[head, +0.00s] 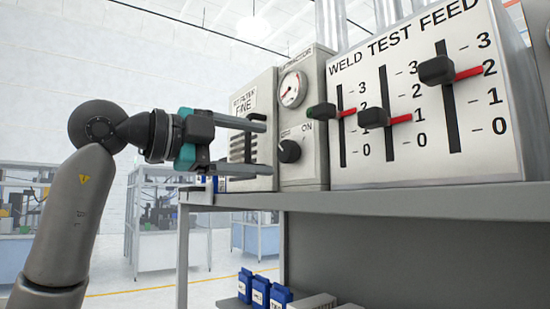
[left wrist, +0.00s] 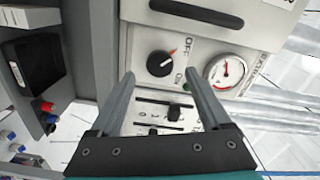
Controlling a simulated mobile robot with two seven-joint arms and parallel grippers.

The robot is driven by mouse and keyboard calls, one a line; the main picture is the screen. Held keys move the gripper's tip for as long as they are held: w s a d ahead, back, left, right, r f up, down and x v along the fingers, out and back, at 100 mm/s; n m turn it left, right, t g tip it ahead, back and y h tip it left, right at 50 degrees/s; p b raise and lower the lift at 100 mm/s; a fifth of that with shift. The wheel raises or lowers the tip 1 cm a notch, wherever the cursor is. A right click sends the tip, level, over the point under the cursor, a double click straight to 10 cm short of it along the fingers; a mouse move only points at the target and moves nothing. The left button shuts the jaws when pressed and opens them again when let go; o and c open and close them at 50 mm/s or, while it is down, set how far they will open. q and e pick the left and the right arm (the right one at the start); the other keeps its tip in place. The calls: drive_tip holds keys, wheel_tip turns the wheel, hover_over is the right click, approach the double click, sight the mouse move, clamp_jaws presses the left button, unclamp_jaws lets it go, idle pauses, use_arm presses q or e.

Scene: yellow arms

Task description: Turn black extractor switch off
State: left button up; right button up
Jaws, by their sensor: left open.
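The black extractor switch (head: 289,151) is a round knob below the gauge on the grey extractor panel (head: 306,176). In the left wrist view the knob (left wrist: 160,64) shows an orange mark pointing to the upper right, toward the OFF label; the ON label lies on its lower right. My left gripper (head: 268,148) is open and empty, its fingers left of the knob in the head view. In the left wrist view the left gripper (left wrist: 159,74) has the knob showing between its fingertips, and no contact is visible. My right gripper is not in view.
A round gauge (head: 292,90) sits above the knob. The weld test feed panel (head: 352,174) with several black sliders stands to the right, and a fume filter box (head: 264,88) to the left. The grey shelf (head: 400,197) runs below. Blue packs (head: 261,292) stand lower down.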

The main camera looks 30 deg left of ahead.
use_arm(q)
drive_tip(key=b+v, duration=0.1)
drive_tip(key=v, duration=0.9)
drive_tip(key=shift+s, duration=0.1)
